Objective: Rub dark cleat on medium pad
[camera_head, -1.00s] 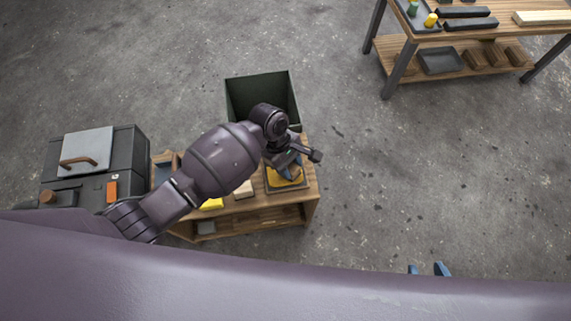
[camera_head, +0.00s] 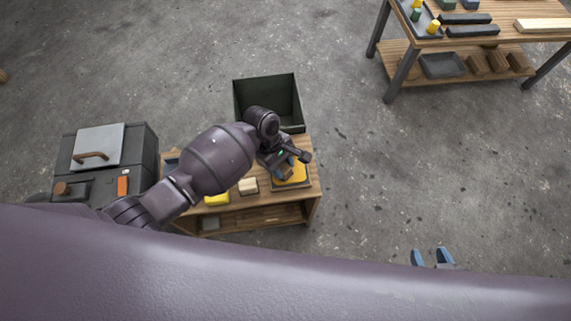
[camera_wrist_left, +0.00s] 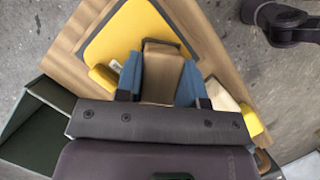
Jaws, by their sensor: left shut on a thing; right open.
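My left gripper (camera_wrist_left: 160,82) is shut on a brown block, the dark cleat (camera_wrist_left: 162,68), held between its blue fingers. A flat yellow pad (camera_wrist_left: 138,28) with a dark rim lies on the wooden bench just beyond the cleat in the left wrist view. The cleat overlaps the pad's near edge in that view; I cannot tell whether they touch. In the head view the yellow pad (camera_head: 293,175) shows partly behind my left gripper (camera_head: 284,165), and the cleat is mostly hidden. My right gripper (camera_head: 431,259) is open and empty at the lower right, over the floor.
A dark green bin (camera_head: 268,100) stands behind the bench (camera_head: 235,207). A pale block (camera_head: 248,186) and a yellow block (camera_head: 217,199) lie left of the pad. A grey lidded box (camera_head: 98,147) stands at left. A second table (camera_head: 440,43) is far right, with clear floor between.

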